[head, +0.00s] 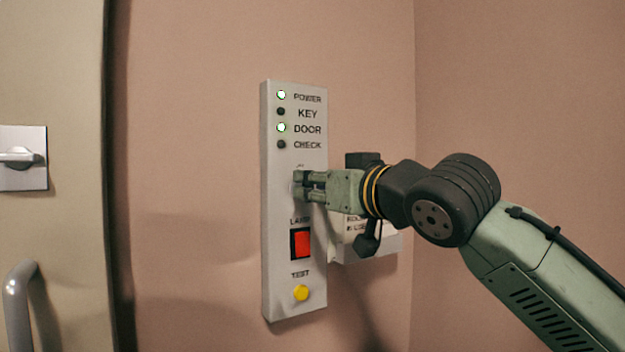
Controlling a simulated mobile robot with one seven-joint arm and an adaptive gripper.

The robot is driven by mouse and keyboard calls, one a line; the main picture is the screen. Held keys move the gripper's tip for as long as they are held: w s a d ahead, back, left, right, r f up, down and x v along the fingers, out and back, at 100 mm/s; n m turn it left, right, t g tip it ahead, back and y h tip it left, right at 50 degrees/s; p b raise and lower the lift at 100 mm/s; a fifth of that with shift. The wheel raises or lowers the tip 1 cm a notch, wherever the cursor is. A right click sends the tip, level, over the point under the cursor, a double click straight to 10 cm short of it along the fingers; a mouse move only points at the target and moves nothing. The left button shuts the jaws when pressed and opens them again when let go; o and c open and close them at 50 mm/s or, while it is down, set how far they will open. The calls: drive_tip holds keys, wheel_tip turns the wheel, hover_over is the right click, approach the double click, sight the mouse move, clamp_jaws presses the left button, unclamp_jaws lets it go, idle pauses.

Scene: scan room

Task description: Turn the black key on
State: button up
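A pale grey control panel (282,215) is fixed upright on the pinkish wall. My gripper (301,186) reaches in from the right, its fingertips at the panel face between the lights and the red lamp switch. The black key itself cannot be made out; the fingers cover that spot. The fingers are close together, but whether they are shut on the key cannot be told. The KEY light (281,111) is dark.
The POWER light (281,95) and DOOR light (281,127) are lit; the CHECK light (281,144) is dark. Below my gripper are a red switch (302,243) and a yellow TEST button (301,293). A white box (380,246) sits partly hidden behind my arm. A door (60,235) stands left.

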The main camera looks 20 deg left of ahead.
drive_tip(key=shift+w+a, duration=0.45)
drive_tip(key=shift+a, duration=0.1)
drive_tip(key=shift+c, duration=0.4)
clamp_jaws()
